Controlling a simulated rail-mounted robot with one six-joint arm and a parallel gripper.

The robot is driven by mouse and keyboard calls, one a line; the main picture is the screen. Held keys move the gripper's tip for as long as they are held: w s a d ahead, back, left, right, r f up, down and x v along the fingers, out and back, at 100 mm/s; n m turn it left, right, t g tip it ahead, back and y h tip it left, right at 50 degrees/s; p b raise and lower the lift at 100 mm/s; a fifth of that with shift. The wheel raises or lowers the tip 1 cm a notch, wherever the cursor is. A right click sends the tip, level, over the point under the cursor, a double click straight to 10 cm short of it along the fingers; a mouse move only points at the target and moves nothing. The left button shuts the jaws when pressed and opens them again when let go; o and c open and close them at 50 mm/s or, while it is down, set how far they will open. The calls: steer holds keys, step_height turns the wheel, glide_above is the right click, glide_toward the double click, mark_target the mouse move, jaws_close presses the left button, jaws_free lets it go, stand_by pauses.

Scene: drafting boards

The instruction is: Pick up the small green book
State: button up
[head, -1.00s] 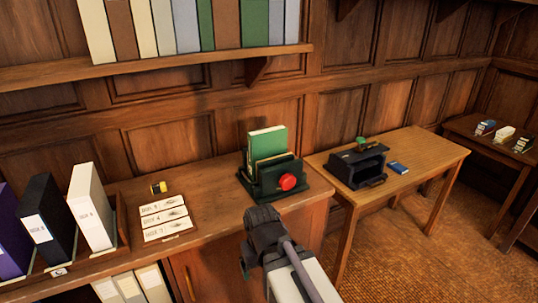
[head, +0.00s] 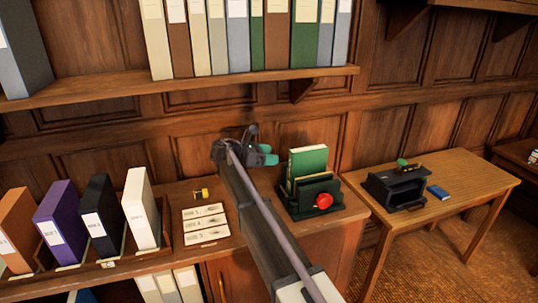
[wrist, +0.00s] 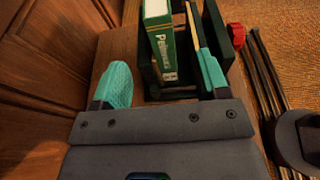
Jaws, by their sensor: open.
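A green book (head: 308,160) stands upright in a dark green stand (head: 300,208) with a red knob (head: 323,201) on the wooden cabinet. In the wrist view the book (wrist: 158,40) shows its green spine with white lettering, partly cut off by the frame top. A thin tan-edged piece (wrist: 191,28) stands just right of it. My gripper (head: 267,155) is left of the book in the head view, open, with teal fingertips. In the wrist view my gripper (wrist: 164,78) has one finger left of the book and the other to its right, near the tan-edged piece. Nothing is held.
White labelled cards (head: 206,225) and a small yellow-black item (head: 201,194) lie left of the stand. Several binders (head: 100,215) stand farther left. A shelf (head: 210,82) of books runs above. A side table (head: 470,190) holds a black device (head: 395,187) and a blue book (head: 438,192).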

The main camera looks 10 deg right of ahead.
mark_target(298, 157)
steer(key=b+x, duration=0.3)
steer(key=x, duration=0.9)
steer(key=shift+d, duration=0.1)
steer(key=c, duration=1.2)
